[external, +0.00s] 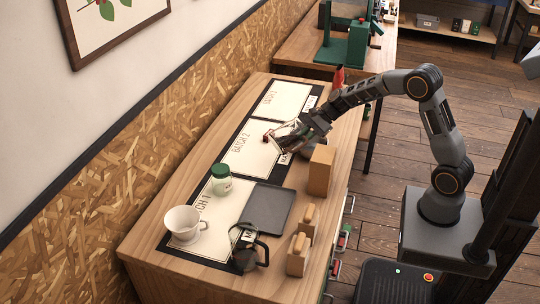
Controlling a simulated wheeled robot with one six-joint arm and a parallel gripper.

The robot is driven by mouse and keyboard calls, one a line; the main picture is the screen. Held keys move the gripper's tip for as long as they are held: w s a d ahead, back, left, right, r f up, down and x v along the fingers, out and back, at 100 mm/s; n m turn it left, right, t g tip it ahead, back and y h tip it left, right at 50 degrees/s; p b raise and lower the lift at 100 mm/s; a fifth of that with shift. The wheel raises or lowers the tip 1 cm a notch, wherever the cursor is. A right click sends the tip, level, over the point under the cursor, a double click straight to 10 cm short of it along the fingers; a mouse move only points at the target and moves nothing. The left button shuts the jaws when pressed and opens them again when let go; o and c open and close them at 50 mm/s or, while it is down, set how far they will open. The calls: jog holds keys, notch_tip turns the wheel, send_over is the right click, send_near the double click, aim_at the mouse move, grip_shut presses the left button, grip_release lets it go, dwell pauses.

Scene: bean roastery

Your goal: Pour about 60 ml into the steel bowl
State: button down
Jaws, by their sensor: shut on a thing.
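My gripper (278,137) is over the far part of the long wooden table, above the BATCH 2 card (246,150). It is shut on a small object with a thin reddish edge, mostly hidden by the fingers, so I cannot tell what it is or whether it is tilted. I cannot make out a steel bowl for certain; something dark is partly hidden behind my wrist.
Nearer on the table are a green-lidded jar (221,179), a white cup-like dripper (184,223), a flat dark slab (270,208), a black-handled glass carafe (246,254), a tan block (320,170) and wooden pieces (299,254).

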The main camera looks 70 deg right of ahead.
jog(key=shift+f+b, duration=0.35)
jog(key=shift+b, duration=0.5)
jog(key=shift+s+d+r+t+y+b, duration=0.1)
jog(key=shift+s+d+t+y+b, duration=0.55)
jog(key=shift+b, duration=0.85)
jog(key=shift+w, duration=0.1)
jog(key=shift+r, duration=0.2)
jog(key=shift+y+b, duration=0.25)
jog(key=shift+b, duration=0.15)
jog(key=shift+s+d+t+y+b, duration=0.2)
jog(key=shift+t+y+b, duration=0.45)
jog(key=shift+b, duration=0.8)
